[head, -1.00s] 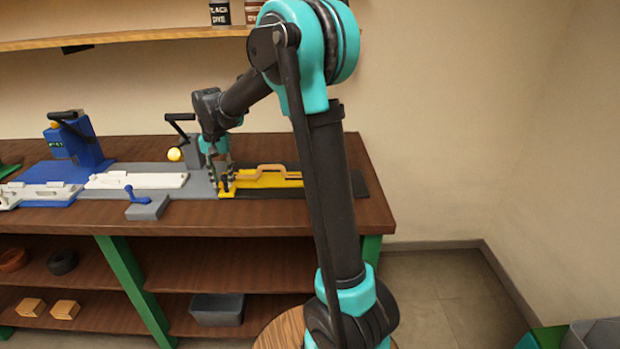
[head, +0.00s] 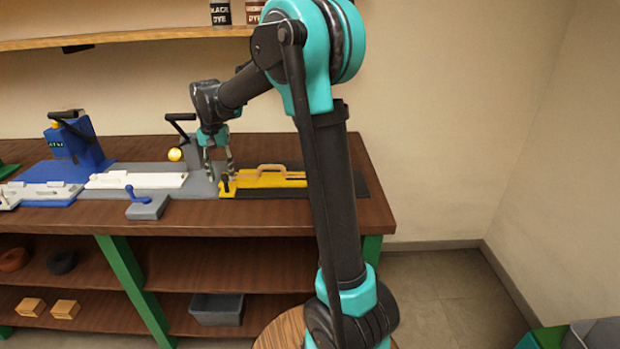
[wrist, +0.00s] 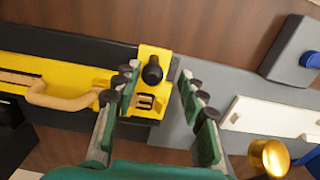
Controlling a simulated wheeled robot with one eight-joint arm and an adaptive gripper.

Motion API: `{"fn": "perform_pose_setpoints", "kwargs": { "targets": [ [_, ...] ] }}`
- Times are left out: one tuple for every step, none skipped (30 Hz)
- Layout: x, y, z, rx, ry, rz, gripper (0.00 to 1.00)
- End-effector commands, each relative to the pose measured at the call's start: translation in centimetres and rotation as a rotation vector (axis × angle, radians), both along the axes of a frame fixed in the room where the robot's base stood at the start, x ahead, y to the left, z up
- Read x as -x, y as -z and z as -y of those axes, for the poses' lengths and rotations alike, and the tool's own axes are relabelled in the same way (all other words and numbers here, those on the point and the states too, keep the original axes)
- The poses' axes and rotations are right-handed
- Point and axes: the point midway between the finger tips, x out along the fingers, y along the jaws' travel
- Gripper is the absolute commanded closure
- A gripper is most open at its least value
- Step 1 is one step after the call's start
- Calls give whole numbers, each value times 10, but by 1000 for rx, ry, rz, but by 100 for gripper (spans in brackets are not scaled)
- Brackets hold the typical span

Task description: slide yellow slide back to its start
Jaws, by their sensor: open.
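The yellow slide (head: 270,180) lies on a dark rail at the right part of the bench, with a tan handle (head: 272,170) on it. At its left end stands a black knob (head: 226,183), which also shows in the wrist view (wrist: 152,70). My gripper (head: 218,170) is over that left end, pointing down. In the wrist view my gripper (wrist: 158,84) is open, its fingers spread on either side of the knob and apart from it. The right end of the slide is partly hidden behind my arm in the head view.
A shelf (head: 150,38) runs above the bench.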

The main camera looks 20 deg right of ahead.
Motion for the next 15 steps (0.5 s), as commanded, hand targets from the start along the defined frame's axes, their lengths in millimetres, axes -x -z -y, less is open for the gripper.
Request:
{"fn": "perform_pose_setpoints", "kwargs": {
  "targets": [
    [0, -4, 0, 0, 0, 0, 59],
    [0, -6, 0, 0, 0, 0, 59],
    [0, -9, 0, 0, 0, 0, 59],
    [0, -11, 0, 0, 0, 0, 59],
    [0, -13, 0, 0, 0, 0, 59],
    [0, -16, 0, 0, 0, 0, 59],
    [0, -18, 0, 0, 0, 0, 59],
    [0, -21, 0, 0, 0, 0, 59],
    [0, -23, 0, 0, 0, 0, 59],
    [0, -25, 0, 0, 0, 0, 59],
    [0, -28, 0, 0, 0, 0, 59],
    [0, -30, 0, 0, 0, 0, 59],
    [0, -32, 0, 0, 0, 0, 59],
    [0, -34, 0, 0, 0, 0, 59],
    [0, -35, 0, 0, 0, 0, 59]
  ]
}}
